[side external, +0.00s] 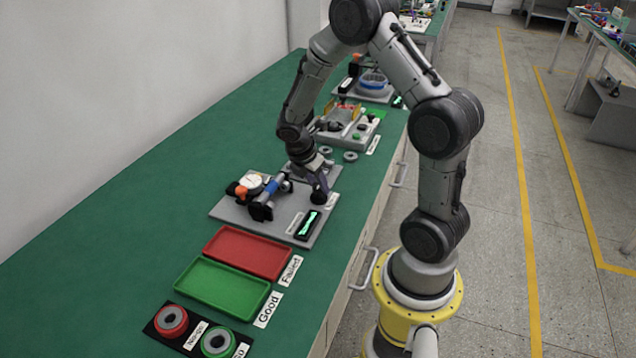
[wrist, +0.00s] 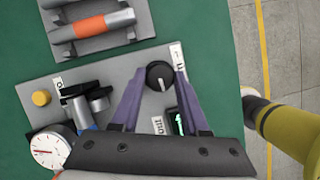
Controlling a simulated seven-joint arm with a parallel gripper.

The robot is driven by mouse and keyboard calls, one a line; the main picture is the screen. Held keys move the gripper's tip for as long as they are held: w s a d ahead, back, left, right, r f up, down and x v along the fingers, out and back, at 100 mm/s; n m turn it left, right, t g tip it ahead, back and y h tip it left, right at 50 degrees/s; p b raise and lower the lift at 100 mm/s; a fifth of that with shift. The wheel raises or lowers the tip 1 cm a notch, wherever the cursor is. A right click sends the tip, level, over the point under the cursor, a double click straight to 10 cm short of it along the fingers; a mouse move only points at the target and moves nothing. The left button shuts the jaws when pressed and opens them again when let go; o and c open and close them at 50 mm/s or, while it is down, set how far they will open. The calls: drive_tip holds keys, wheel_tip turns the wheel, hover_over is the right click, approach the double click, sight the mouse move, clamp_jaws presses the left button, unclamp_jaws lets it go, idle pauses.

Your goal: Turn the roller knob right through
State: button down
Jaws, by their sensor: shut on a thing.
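The black roller knob (wrist: 160,75) is round and dark with a light mark on top, and stands on a grey base plate (wrist: 218,82). My gripper (wrist: 158,72) has its two purple fingers around the knob, one on each side, shut on it. In the side view my gripper (side external: 318,184) points down at the right part of the plate (side external: 232,208), with the knob (side external: 319,197) at its fingertips. The knob's lower part and the exact finger contact are hard to see.
A dial gauge (wrist: 47,150) and a black and blue roller fixture (side external: 266,200) stand left of the knob. A small green-lit display (side external: 308,223) is near. Red (side external: 284,277) and green (side external: 262,306) trays lie in front. A cradle with an orange-banded cylinder (wrist: 92,26) is beyond.

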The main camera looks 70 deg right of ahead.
drive_tip(key=m+g, duration=0.1)
drive_tip(key=m, duration=0.2)
drive_tip(key=m+y, duration=0.1)
drive_tip(key=m, duration=0.1)
drive_tip(key=shift+w+d+m+g, duration=0.1)
drive_tip(key=shift+w+m+g, duration=0.05)
drive_tip(key=shift+m+g, duration=0.25)
drive_tip(key=m+y, duration=0.1)
drive_tip(key=m, duration=0.1)
drive_tip(key=m+g+y, duration=0.1)
drive_tip(key=m, duration=0.2)
drive_tip(key=shift+d, duration=0.15)
drive_tip(key=m+y, duration=0.1)
drive_tip(key=m, duration=0.2)
drive_tip(key=m+y, duration=0.1)
drive_tip(key=m, duration=0.1)
drive_tip(key=shift+d+m, duration=0.15)
drive_tip(key=shift+m, duration=0.25)
drive_tip(key=shift+m+y, duration=0.9)
drive_tip(key=shift+m, duration=1.3)
drive_tip(key=shift+c, duration=2.1)
unclamp_jaws()
drive_tip(key=shift+d, duration=0.1)
